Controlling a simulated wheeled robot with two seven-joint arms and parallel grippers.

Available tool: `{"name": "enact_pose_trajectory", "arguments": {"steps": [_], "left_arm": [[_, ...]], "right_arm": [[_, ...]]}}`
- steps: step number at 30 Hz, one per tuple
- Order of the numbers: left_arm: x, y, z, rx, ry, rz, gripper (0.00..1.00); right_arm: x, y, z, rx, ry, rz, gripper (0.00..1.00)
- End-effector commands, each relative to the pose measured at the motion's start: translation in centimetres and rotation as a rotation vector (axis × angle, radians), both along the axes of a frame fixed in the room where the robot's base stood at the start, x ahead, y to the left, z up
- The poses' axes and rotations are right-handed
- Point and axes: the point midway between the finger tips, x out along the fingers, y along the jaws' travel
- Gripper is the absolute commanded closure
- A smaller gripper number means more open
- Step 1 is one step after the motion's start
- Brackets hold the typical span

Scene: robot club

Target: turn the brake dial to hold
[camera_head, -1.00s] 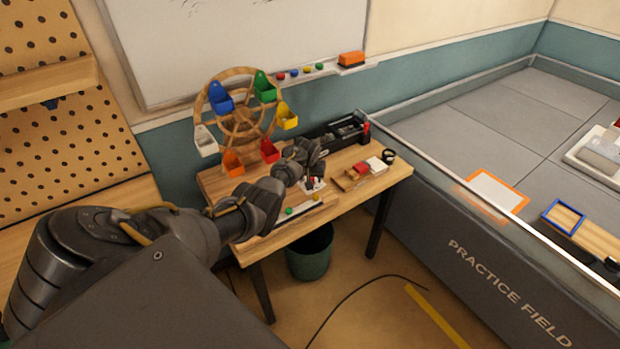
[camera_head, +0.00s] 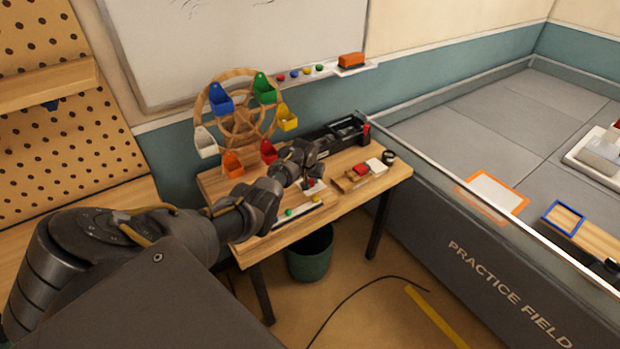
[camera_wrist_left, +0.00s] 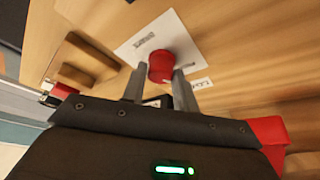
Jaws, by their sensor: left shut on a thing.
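The brake dial is a red round knob (camera_wrist_left: 161,66) on a white label plate (camera_wrist_left: 150,36) on the wooden table. My left gripper (camera_wrist_left: 160,82) is shut on the red knob, with one finger at each side of it in the left wrist view. The print on the plate is too small to read surely, and part of the plate is hidden by the fingers. In the head view the left gripper (camera_head: 312,180) is over the front part of the table, and the dial is mostly hidden under it. My right gripper is not in view.
A toy Ferris wheel (camera_head: 240,115) with coloured buckets stands at the table's back left. A green bin (camera_head: 310,255) stands below.

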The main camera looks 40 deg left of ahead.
Motion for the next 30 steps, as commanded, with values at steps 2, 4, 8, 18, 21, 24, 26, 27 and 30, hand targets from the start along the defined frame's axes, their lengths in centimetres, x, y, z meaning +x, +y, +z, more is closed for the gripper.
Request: {"name": "enact_pose_trajectory", "arguments": {"steps": [2,4,8,18,21,24,26,27,30], "left_arm": [[0.0,0.2,0.0,0.0,0.0,-0.047,0.94],[-0.1,0.2,0.0,-0.001,0.001,-0.101,0.94],[-0.1,0.3,-0.1,-0.001,0.001,-0.218,0.94],[-0.1,0.5,-0.5,0.0,0.0,-0.543,0.94],[0.0,0.6,-0.6,0.0,0.0,-0.637,0.94],[0.0,0.6,-0.7,0.0,-0.001,-0.729,0.94],[0.0,0.6,-0.8,-0.001,-0.002,-0.782,0.94],[0.0,0.7,-0.8,0.0,-0.002,-0.815,0.94],[0.1,0.7,-0.8,0.0,-0.002,-0.894,0.94]], "right_arm": [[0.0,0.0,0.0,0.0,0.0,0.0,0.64],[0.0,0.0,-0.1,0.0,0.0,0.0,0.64],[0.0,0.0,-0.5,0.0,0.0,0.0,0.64],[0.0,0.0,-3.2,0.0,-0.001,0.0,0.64],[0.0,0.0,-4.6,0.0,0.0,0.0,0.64],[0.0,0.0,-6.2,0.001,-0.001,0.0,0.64],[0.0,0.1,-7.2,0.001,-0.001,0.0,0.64],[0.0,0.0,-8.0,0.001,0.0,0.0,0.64],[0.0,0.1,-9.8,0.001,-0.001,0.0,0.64]]}}
